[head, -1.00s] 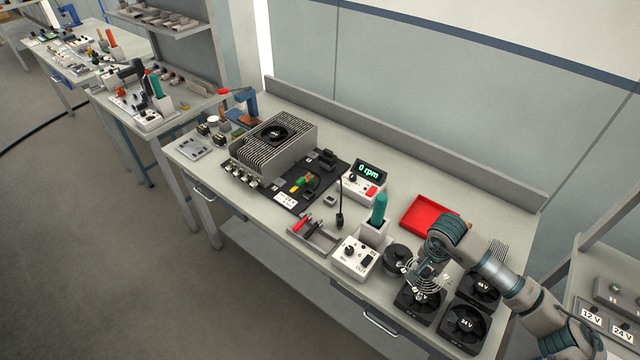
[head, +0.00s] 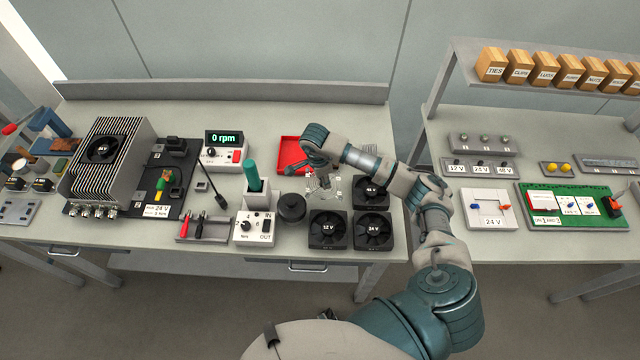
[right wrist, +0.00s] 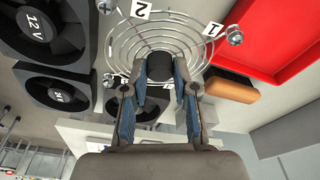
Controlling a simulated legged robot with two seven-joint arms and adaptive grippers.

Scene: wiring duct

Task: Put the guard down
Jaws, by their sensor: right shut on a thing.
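The guard (right wrist: 166,36) is a round wire grille with several rings, small corner lugs and white tags marked 1 and 2. My right gripper (right wrist: 160,72) is shut on it near its centre in the right wrist view. In the head view the guard (head: 323,187) is small and hangs under my right gripper (head: 318,174), behind the 12 V fan (head: 329,229) and beside the front right of the red tray (head: 291,152). I cannot tell whether the guard touches the bench. My left gripper is not in view.
Black fans (head: 374,230) stand at the bench's front right, close to the guard. A round black part (head: 291,208) and a switch box (head: 254,229) are to their left. A brown block (right wrist: 231,88) lies by the tray. Bare bench lies behind the tray.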

